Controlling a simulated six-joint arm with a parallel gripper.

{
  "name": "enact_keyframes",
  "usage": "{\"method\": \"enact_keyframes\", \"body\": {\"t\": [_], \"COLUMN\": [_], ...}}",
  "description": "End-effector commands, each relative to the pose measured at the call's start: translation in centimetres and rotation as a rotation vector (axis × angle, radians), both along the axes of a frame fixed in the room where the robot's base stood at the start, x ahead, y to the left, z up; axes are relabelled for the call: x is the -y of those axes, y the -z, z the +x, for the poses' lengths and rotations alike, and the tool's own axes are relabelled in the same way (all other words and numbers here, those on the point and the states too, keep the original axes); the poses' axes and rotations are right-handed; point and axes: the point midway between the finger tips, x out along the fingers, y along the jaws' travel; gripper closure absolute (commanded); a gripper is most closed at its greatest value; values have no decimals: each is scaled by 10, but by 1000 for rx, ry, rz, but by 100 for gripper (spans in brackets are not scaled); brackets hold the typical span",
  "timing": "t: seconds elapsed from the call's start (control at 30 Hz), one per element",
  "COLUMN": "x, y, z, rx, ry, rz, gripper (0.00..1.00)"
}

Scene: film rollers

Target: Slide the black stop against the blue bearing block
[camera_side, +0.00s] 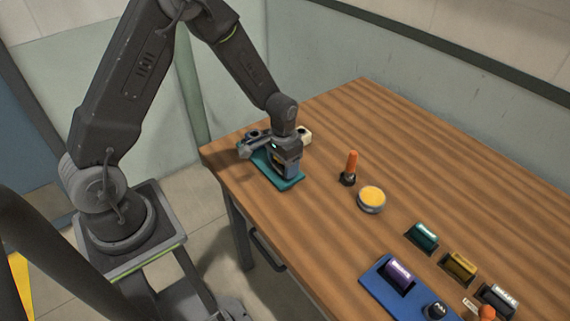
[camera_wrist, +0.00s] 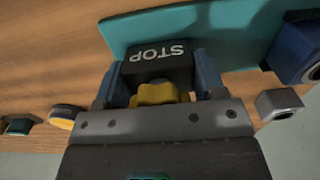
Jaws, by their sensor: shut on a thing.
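The black stop (camera_wrist: 160,58), marked STOP in white letters, lies between the two blue fingers of my gripper (camera_wrist: 161,76) in the wrist view. My gripper is shut on it. The stop is at the teal base plate (camera_wrist: 235,35); whether it touches the plate I cannot tell. The blue bearing block (camera_wrist: 294,52) stands at the right edge of the wrist view, partly cut off. A clear gap of teal plate separates it from the stop. In the side view my gripper (camera_side: 286,172) points down over the teal plate (camera_side: 291,185) and hides the stop.
A grey block with a hole (camera_wrist: 279,104) stands beside the plate. In the side view an orange-handled tool (camera_side: 352,162) and a yellow-topped round tin (camera_side: 371,198) stand to the right. Several rollers and a blue tray (camera_side: 376,280) lie nearer the front. The wood between is clear.

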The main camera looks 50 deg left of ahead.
Motion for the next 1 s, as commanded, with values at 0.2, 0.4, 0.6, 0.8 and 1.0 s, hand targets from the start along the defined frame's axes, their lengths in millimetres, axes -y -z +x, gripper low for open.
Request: {"method": "enact_keyframes", "body": {"t": [0.2,0.4,0.6,0.8,1.0], "x": [-36,-38,-38,-38,-38], "y": [0,0,0,0,0], "z": [0,0,0,0,0], "rx": [0,1,1,0,0], "ry": [-3,1,1,1,0], "rz": [0,0,-1,-1,-1], "gripper": [79,79,29,11,11]}}
